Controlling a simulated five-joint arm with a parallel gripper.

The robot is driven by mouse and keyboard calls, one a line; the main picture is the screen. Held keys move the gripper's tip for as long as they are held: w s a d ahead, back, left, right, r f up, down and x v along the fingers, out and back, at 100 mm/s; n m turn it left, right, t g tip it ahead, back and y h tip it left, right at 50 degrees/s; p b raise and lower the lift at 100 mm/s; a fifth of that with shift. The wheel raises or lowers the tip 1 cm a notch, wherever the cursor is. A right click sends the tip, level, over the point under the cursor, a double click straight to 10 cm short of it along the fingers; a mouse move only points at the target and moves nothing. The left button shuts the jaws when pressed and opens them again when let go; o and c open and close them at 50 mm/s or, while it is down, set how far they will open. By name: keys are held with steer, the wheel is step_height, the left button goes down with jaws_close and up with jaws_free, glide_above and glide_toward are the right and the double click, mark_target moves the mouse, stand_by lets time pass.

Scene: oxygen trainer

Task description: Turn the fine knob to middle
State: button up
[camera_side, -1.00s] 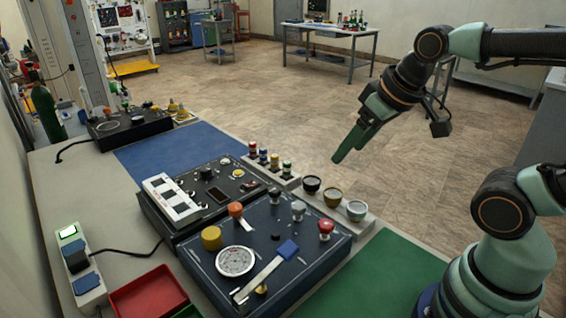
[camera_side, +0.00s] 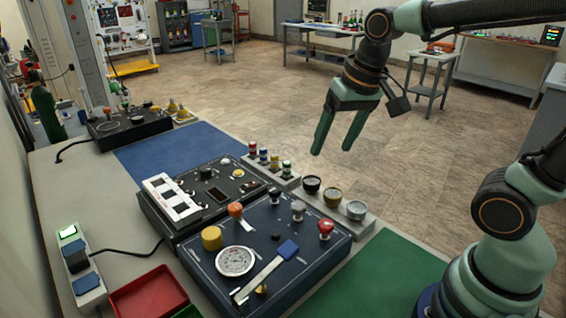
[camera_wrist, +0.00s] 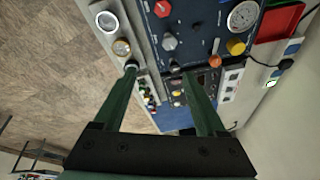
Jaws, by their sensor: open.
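The dark blue panel (camera_side: 205,275) carries a yellow knob (camera_side: 212,238), an orange knob (camera_side: 236,210), a dark knob (camera_side: 275,195), a grey knob (camera_side: 298,209) and a red knob (camera_side: 326,227). No label is legible, so I cannot tell which is the fine knob. My gripper (camera_side: 333,151) is open and empty, raised clear of the panel, fingers pointing down. In the wrist view my gripper (camera_wrist: 157,68) has the grey knob (camera_wrist: 169,41) beyond and between its fingertips.
A rack with three round cups (camera_side: 333,197) stands along the panel's far edge, and smaller coloured knobs (camera_side: 263,157) stand beside it. A black panel (camera_side: 225,175) adjoins at the back. A red tray (camera_side: 148,295) is at front left. The green mat (camera_side: 385,265) is clear.

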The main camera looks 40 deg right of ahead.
mark_target(299, 205)
steer(key=w+a+f+m+g, duration=0.3)
steer(key=w+f+m+g, duration=0.1)
steer(key=w+m, duration=0.2)
steer(key=f, duration=1.2)
steer(key=shift+d+f, duration=0.1)
steer(key=shift+d, duration=0.15)
jaws_close()
